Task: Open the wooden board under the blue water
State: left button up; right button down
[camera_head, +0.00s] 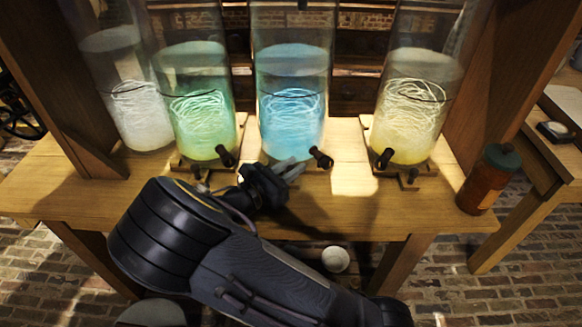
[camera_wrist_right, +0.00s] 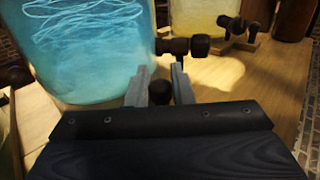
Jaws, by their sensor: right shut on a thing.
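The jar of blue water (camera_head: 292,115) stands in the middle of the wooden table, and it fills the upper left of the right wrist view (camera_wrist_right: 90,50). A dark tap (camera_head: 321,157) sticks out from its lower front. The wooden board under it is mostly hidden by my right gripper (camera_head: 287,170). In the right wrist view, the two grey fingers (camera_wrist_right: 160,85) are shut on a small dark round knob (camera_wrist_right: 160,93) at the jar's front, below the tap (camera_wrist_right: 184,46). My left gripper is not in view.
A green jar (camera_head: 202,120) and a white jar (camera_head: 138,110) stand to the left, a yellow jar (camera_head: 410,115) to the right, with its own board knob (camera_head: 408,180). A brown bottle (camera_head: 489,180) stands at the table's right end. The table front (camera_head: 355,215) is clear.

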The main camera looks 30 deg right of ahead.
jog(key=shift+s+a, duration=0.1)
jog(key=shift+s+a+p, duration=0.15)
jog(key=shift+s+p, duration=0.1)
jog(key=shift+p, duration=0.05)
jog(key=s+a+p, duration=0.1)
jog(key=s, duration=0.1)
jog(key=s+a+p, duration=0.1)
jog(key=s+a, duration=0.1)
jog(key=s, duration=0.1)
jog(key=s+a+p, duration=0.1)
jog(key=s+p, duration=0.1)
jog(key=shift+s+a+r, duration=0.25)
jog(key=s+a+p, duration=0.3)
jog(key=s+a, duration=0.5)
jog(key=s, duration=0.5)
jog(key=shift+s+f, duration=0.2)
jog(key=shift+f, duration=0.1)
jog(key=shift+a, duration=0.15)
jog(key=c, duration=1.6)
grip_release()
